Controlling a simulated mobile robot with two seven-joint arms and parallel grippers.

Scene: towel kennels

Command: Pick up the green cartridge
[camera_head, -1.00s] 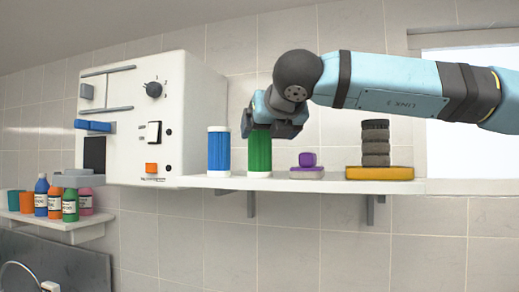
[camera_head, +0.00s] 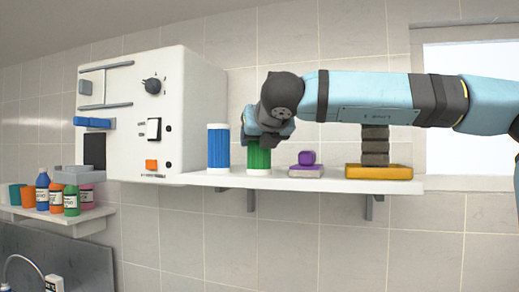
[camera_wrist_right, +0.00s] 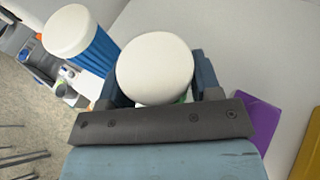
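The green cartridge (camera_head: 259,159) stands upright on the white wall shelf, its upper part hidden behind my right gripper (camera_head: 266,138) in the head view. In the right wrist view its round white cap (camera_wrist_right: 156,69) lies between the two blue fingers of the right gripper (camera_wrist_right: 158,84), with a sliver of green below it. The fingers are spread on either side of the cartridge, close to it; I see no clear grip. My left gripper is not in view.
A blue cartridge (camera_head: 218,149) stands close to the left on the shelf (camera_head: 230,181), beside a white machine (camera_head: 150,115). To the right are a purple item (camera_head: 306,165) and a dark stack (camera_head: 374,148) on a yellow base (camera_head: 379,172). Bottles stand on a lower left shelf.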

